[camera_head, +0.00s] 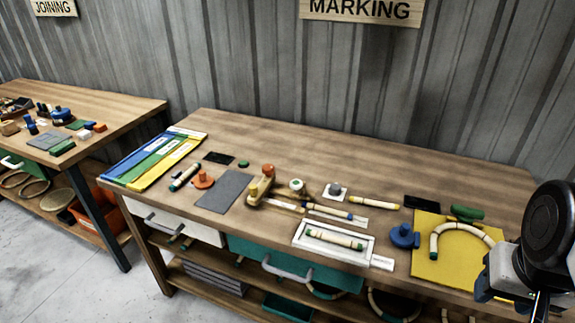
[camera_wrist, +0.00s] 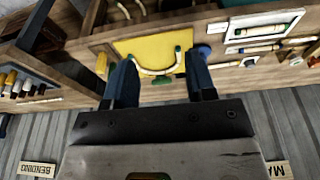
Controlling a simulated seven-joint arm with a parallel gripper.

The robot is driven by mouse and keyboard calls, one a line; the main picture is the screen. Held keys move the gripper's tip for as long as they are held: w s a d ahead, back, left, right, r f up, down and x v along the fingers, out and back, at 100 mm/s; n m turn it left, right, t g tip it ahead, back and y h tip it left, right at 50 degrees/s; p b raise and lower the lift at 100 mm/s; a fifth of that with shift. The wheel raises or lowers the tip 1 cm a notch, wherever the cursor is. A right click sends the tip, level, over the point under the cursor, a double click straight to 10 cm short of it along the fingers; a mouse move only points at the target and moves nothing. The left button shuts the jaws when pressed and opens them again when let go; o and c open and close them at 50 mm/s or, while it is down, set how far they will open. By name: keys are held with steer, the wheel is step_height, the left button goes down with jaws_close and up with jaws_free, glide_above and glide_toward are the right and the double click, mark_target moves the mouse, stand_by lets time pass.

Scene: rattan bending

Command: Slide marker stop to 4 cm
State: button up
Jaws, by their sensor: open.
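My gripper (camera_wrist: 160,80) is open and empty in the wrist view, its two dark blue fingers spread wide. In the head view my arm is at the right edge, apart from the marking tools. A wooden marking tool with an orange knob (camera_head: 266,172) stands near the middle of the bench. A small round piece (camera_head: 297,185) and a grey knob on a white plate (camera_head: 335,190) are to its right. I cannot tell which of these is the marker stop, and no scale is readable.
The wooden bench (camera_head: 255,130) is clear along its back. A white tray (camera_head: 299,241) holds a rattan piece. A yellow board (camera_head: 428,270) with a curved rattan piece (camera_head: 463,227) lies at the right. A blue knob (camera_head: 404,236) and a grey mat (camera_head: 225,190) also lie here.

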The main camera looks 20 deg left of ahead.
stand_by(0.5)
steer(key=w+a+r+n, duration=0.3)
steer(key=w+a, duration=0.7)
steer(key=w, duration=0.4)
steer(key=n+g, duration=0.3)
steer(key=n, duration=0.5)
glide_above(253, 186)
step_height(253, 186, down, 15)
steer(key=shift+s+d+r, duration=0.1)
steer(key=shift+d+r, duration=0.05)
